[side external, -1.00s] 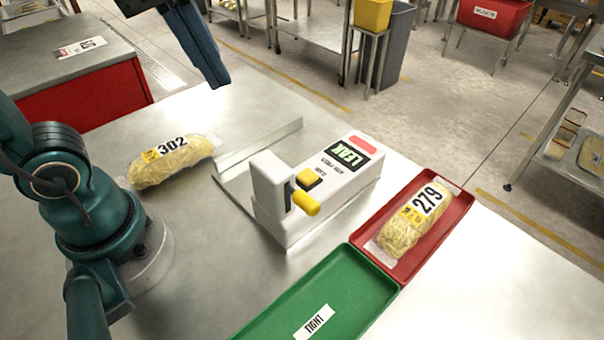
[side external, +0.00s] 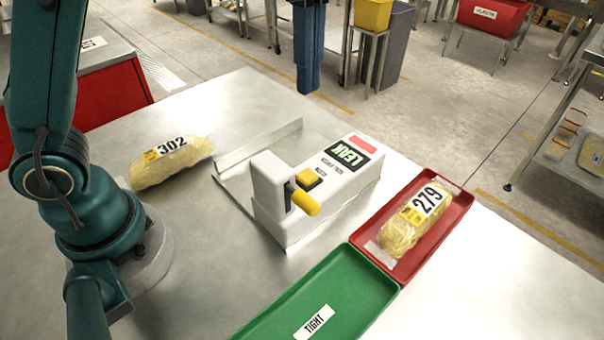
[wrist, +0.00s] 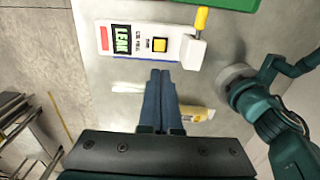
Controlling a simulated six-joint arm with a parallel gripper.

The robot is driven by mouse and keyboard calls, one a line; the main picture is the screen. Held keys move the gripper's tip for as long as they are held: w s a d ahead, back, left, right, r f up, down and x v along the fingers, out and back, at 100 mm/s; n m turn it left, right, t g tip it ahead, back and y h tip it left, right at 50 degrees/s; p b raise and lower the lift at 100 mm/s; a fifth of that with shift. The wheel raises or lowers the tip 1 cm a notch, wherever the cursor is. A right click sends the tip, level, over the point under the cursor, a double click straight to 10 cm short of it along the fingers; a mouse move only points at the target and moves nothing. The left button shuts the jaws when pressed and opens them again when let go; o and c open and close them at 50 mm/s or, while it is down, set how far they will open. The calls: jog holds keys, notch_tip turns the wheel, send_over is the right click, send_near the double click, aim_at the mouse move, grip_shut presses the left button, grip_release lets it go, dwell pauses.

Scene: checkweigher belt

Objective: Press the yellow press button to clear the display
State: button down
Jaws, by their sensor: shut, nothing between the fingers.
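The yellow press button (side external: 309,179) is a square in a dark frame on top of the white machine (side external: 330,205). It also shows in the wrist view (wrist: 159,44). The display (side external: 347,153) beside it reads LEAK in green. A yellow-handled lever (side external: 305,202) sticks out at the machine's near end. My gripper (side external: 308,88) is shut and empty, held high above the far side of the machine, clear of the button. In the wrist view its fingertips (wrist: 160,72) point toward the machine, close to the button in the picture.
A bag marked 302 (side external: 170,163) lies on the steel table left of the machine. A red tray (side external: 462,205) holds a bag marked 279 (side external: 412,222). The green tray (side external: 290,312) labelled TIGHT is empty. A low metal rail (side external: 258,143) stands behind the machine.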

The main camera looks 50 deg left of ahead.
aim_at(306, 174)
dwell(0.3)
notch_tip(306, 174, down, 14)
dwell(0.8)
jog(key=shift+s+f, duration=0.1)
jog(key=shift+f, duration=0.95)
notch_tip(306, 174, up, 15)
dwell(0.8)
